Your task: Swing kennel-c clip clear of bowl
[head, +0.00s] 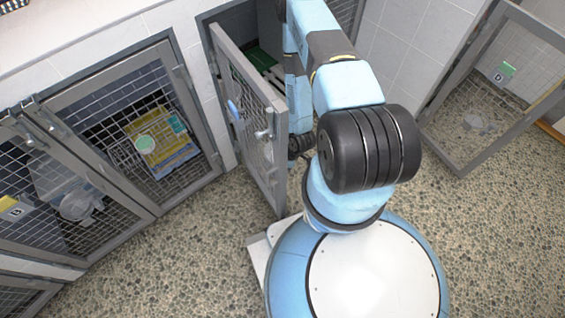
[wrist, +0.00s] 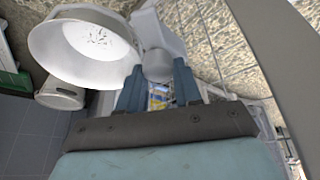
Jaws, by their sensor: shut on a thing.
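In the wrist view, a wide pale bowl (wrist: 82,48) fills the upper left, its hollow facing the camera. A grey rounded piece (wrist: 158,65), which looks like the clip, sits right beside the bowl's rim. My gripper (wrist: 158,76) has its two blue-grey fingers on either side of this piece and is shut on it. Whether the piece touches the bowl is unclear. In the head view my arm reaches behind the open middle kennel door (head: 279,182). The fingers and clip are hidden there by the door and arm.
The open door stands close to my arm's left. Closed kennels with mesh doors (head: 120,213) are at left, one labelled B (head: 14,211). A kennel labelled D (head: 503,73) is at right. A pale cup-like thing (wrist: 61,93) is near the bowl. Pebbled floor in front is clear.

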